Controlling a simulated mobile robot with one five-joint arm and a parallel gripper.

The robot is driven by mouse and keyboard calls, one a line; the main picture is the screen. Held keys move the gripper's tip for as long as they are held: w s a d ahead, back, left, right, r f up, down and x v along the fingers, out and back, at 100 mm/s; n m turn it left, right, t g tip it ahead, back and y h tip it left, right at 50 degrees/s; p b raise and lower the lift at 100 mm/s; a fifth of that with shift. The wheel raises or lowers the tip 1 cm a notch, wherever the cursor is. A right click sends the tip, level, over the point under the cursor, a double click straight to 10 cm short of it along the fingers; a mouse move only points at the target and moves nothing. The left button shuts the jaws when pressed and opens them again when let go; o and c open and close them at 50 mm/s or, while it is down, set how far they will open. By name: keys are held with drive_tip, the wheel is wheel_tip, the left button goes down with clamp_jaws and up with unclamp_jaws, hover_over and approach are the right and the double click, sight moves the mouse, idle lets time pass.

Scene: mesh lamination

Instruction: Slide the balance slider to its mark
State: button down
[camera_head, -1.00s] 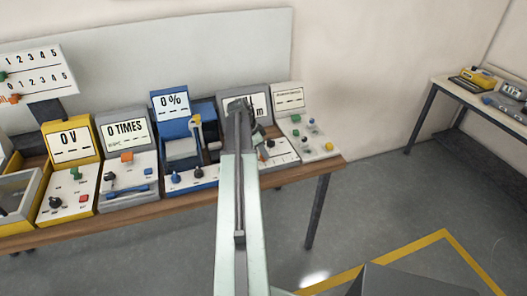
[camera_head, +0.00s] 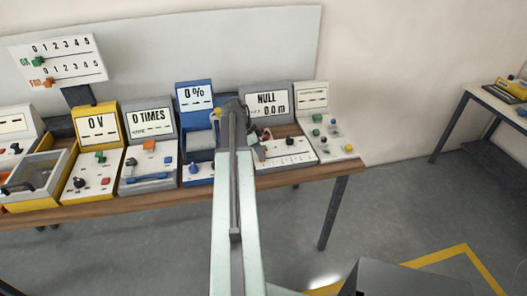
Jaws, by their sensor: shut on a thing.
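The balance unit (camera_head: 265,96) is a grey box with a display reading "NULL" and a partly hidden number. Its white sloped panel (camera_head: 296,158) carries a tick-marked scale and a dark knob (camera_head: 290,141). My gripper (camera_head: 261,153) is at the left part of this panel, low over the scale. It is shut on a small dark piece there, which looks like the balance slider, mostly hidden by the jaws and arm. The slider's exact position against its mark is too small to tell.
The blue "0 %" unit (camera_head: 194,97) stands close left of my arm. The grey unit with coloured knobs (camera_head: 322,124) stands close on the right. Several other units line the wooden table (camera_head: 110,209) further left. A second table (camera_head: 467,91) is at far right.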

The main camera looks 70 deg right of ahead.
drive_tip(key=c, duration=1.1)
unclamp_jaws()
drive_tip(key=shift+w, duration=0.2)
drive_tip(key=shift+s+d, duration=0.1)
drive_tip(key=shift+s, duration=0.15)
drive_tip(key=p+v, duration=0.7)
drive_tip(key=shift+r, duration=0.4)
drive_tip(key=shift+w, duration=0.1)
